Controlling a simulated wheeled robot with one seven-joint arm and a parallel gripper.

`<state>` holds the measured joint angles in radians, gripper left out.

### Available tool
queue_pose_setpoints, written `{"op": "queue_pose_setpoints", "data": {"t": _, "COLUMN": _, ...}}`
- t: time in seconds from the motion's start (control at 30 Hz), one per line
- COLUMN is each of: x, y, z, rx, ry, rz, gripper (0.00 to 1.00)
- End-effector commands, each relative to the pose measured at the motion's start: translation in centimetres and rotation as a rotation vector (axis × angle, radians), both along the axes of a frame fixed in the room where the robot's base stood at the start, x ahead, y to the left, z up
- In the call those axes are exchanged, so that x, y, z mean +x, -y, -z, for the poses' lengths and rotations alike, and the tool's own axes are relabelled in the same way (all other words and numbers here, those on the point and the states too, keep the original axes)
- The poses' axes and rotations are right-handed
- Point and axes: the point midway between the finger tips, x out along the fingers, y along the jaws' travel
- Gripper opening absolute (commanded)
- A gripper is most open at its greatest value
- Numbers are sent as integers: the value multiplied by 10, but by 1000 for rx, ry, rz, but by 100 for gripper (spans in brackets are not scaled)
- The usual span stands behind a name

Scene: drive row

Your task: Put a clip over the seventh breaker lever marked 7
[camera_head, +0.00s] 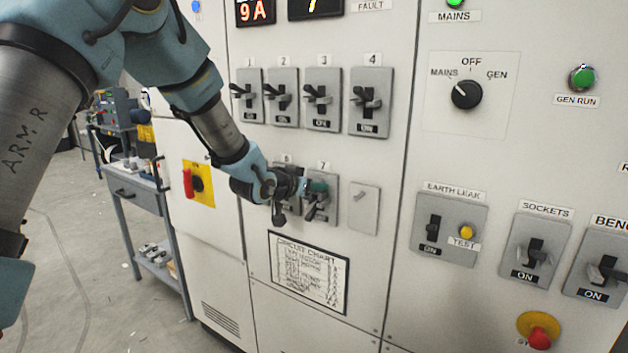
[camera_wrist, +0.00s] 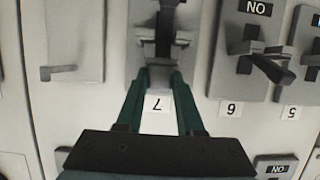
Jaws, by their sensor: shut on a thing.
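The seventh breaker (camera_head: 329,214) is in the lower row, under the label 7 (camera_head: 323,166). Its dark lever (camera_head: 311,214) shows below my gripper's fingers. My gripper (camera_head: 318,188) is at the upper part of this breaker. In the wrist view, which is upside down, the green fingers of my gripper (camera_wrist: 160,76) lie on either side of the label 7 (camera_wrist: 157,104). They are shut on a small grey piece, apparently the clip (camera_wrist: 160,74), mostly hidden between the fingertips. The lever (camera_wrist: 166,22) stands just beyond it. I cannot tell whether the clip touches the lever.
Breaker 6 (camera_wrist: 237,70), with its protruding lever, is close beside my gripper. Breakers 1 to 4 (camera_head: 322,99) are above, and a circuit chart (camera_head: 307,272) is below. A workbench (camera_head: 140,195) stands at the left.

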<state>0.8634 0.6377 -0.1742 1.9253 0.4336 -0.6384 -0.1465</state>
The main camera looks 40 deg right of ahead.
Motion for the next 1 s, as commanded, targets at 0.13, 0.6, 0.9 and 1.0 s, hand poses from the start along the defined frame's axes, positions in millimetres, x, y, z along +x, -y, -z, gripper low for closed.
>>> {"op": "queue_pose_setpoints", "data": {"t": 0.13, "x": 1, "y": 0, "z": 1, "rx": -1, "ry": 1, "rz": -1, "gripper": 0}}
{"op": "queue_pose_setpoints", "data": {"t": 0.6, "x": 0, "y": 0, "z": 4, "rx": 0, "ry": 0, "rz": 0, "gripper": 58}}
{"op": "queue_pose_setpoints", "data": {"t": 0.9, "x": 0, "y": 0, "z": 4, "rx": 0, "ry": 0, "rz": 0, "gripper": 66}}
{"op": "queue_pose_setpoints", "data": {"t": 1.0, "x": 0, "y": 0, "z": 1, "rx": 0, "ry": 0, "rz": 0, "gripper": 66}}
